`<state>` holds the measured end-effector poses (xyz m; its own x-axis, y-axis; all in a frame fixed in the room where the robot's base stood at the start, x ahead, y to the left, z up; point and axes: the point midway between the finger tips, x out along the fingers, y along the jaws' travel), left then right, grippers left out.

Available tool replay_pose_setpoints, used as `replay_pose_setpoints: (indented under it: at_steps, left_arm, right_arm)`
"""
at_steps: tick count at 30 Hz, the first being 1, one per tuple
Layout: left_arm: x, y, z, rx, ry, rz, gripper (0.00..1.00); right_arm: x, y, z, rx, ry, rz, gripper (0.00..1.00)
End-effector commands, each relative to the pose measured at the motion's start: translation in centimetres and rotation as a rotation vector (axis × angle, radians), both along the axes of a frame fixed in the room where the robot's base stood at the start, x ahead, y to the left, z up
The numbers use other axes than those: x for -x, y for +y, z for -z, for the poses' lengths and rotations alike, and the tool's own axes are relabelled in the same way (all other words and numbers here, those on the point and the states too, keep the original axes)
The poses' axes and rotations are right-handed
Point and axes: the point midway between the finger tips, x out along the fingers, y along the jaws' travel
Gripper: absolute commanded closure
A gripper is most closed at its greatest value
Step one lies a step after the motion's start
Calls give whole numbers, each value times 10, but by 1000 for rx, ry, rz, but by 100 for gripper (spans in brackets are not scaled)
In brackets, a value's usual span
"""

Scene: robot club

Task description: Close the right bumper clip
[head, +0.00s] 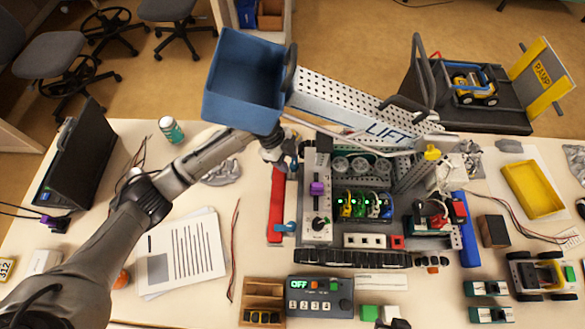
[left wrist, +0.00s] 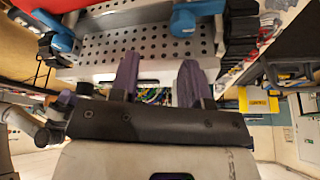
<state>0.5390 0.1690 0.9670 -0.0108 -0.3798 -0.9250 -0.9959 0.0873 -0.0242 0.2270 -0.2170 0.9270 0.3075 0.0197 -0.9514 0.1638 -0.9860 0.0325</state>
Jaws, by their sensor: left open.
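A long red bumper (head: 276,205) runs along the left side of the big robot on the table. A blue clip lever (head: 285,227) sits at its near end and sticks out sideways. My left gripper (head: 286,158) is open and empty over the bumper's far end, covering most of what is there. In the left wrist view, its two purple fingers (left wrist: 158,62) stand apart before a perforated metal plate (left wrist: 140,45). One blue lever (left wrist: 195,15) shows above the right finger, another (left wrist: 45,30) at upper left; neither is between the fingers.
A blue bin (head: 245,80) on the lift arm (head: 350,110) hangs close beside my left forearm. A control box reading OFF (head: 320,296) and a wooden tray (head: 262,290) stand at the front. Paper sheets (head: 182,255) lie left of the bumper.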

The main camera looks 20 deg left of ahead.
Motion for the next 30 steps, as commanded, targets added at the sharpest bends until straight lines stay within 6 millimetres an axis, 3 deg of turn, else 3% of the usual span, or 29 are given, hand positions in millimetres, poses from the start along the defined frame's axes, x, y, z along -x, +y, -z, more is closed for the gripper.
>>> replay_pose_setpoints:
  at_steps: [3,8,21,30]
  left_arm:
    - [-18,12,-2,0,-10,33,57]
    - [-26,17,-4,5,-12,52,57]
    - [-25,-3,45,5,-12,54,57]
    - [-25,-9,60,5,-14,54,57]
  right_arm:
    - [0,1,13,-2,0,1,57]
    - [0,1,15,-4,1,2,57]
    - [1,0,13,1,2,-2,57]
    - [1,-2,12,6,1,-5,57]
